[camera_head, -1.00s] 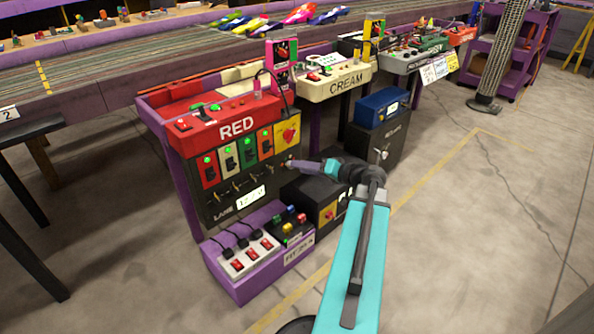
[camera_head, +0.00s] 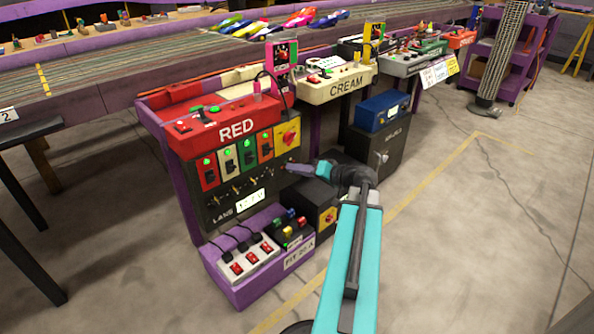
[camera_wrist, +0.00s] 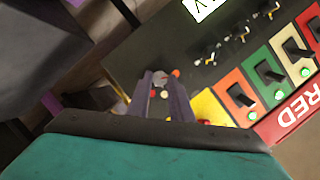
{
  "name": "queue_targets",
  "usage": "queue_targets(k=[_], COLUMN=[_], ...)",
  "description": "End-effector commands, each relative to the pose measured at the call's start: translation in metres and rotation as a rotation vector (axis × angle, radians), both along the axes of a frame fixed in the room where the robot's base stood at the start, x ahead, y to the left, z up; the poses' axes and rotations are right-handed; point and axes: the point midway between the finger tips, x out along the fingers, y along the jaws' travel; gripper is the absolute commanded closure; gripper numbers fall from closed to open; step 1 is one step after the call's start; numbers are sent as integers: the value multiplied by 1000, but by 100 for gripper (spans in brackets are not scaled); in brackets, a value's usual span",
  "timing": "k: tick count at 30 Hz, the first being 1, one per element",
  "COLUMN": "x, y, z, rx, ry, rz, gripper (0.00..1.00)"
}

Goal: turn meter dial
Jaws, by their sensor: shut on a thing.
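The black RED-lane panel (camera_head: 228,190) stands left of centre in the head view, with a small white display (camera_head: 250,200) on it. My gripper (camera_head: 287,169) reaches the panel's right edge, below the yellow switch plate. In the wrist view my gripper (camera_wrist: 162,80) has its two dark fingers close around a small grey dial (camera_wrist: 160,76) on the black panel face. The fingers hide part of the dial. A small orange-red mark shows beside it.
Orange, green, cream and red switch plates line the panel; a yellow plate with a red knob (camera_head: 288,136) is just above my gripper. A purple power-strip box (camera_head: 262,283) stands below. A black box (camera_head: 312,203) is close under my gripper. Open floor lies right.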

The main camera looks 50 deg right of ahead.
Motion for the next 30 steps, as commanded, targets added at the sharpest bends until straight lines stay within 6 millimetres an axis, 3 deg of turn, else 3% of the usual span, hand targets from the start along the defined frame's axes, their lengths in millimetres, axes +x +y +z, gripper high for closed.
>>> queue_targets(k=[14,30], x=[0,0], y=[-3,-6], z=[0,-3], rx=[127,588], ry=[-7,-41], rz=[7,6], gripper=[100,100])
